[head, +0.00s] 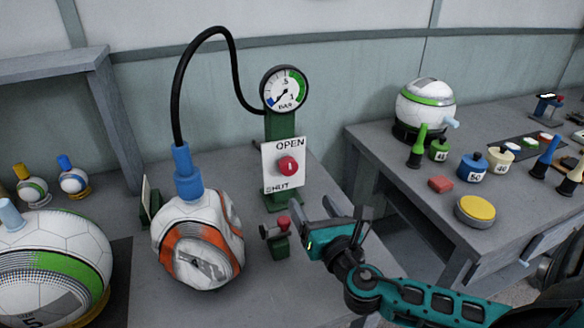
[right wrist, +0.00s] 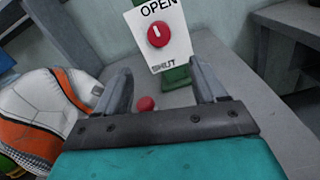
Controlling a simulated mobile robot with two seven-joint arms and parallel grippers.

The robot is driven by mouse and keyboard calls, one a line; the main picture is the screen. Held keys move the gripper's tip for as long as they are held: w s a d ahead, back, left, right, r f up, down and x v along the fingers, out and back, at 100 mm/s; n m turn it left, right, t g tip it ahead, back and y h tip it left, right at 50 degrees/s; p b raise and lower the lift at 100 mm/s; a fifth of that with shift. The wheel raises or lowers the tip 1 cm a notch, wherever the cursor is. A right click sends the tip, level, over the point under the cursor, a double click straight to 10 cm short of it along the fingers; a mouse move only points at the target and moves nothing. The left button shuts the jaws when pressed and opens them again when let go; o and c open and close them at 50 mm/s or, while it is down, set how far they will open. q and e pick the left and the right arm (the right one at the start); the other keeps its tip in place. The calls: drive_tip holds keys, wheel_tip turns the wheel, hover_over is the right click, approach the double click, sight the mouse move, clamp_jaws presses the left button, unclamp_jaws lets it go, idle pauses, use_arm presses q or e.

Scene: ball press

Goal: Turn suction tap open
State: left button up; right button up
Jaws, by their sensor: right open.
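The suction tap is a red round knob (head: 288,166) on a white plate (head: 270,178) marked OPEN at the top and SHUT at the bottom. A short white mark on the knob looks roughly upright; the exact setting is hard to tell. The knob also shows in the right wrist view (right wrist: 158,34), ahead of the fingertips. My right gripper (head: 349,210) is open and empty, to the right of and below the plate, not touching it. Its two fingers frame the space below the plate in the wrist view (right wrist: 163,82). My left gripper is out of view.
A crumpled white and orange ball (head: 200,245) hangs under a blue fitting (head: 187,175) on a black hose. The hose runs to a gauge (head: 285,90) on a green post. A small red-topped clamp (head: 279,240) stands near my right gripper. A second table (head: 400,175) is at right.

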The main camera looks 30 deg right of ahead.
sight(290, 171)
drive_tip(key=x, duration=1.1)
drive_tip(key=shift+w, duration=0.25)
drive_tip(key=shift+w+d, duration=0.15)
drive_tip(key=shift+w, duration=0.25)
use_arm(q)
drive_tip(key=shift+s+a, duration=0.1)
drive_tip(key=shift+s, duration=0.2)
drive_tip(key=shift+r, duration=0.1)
use_arm(e)
drive_tip(key=c, duration=1)
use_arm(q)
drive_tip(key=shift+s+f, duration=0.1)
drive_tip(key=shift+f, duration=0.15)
use_arm(e)
drive_tip(key=shift+r+m, duration=0.1)
drive_tip(key=shift+m, duration=0.5)
drive_tip(key=shift+c, duration=0.3)
drive_tip(key=o, duration=1.1)
drive_tip(key=shift+c, duration=0.2)
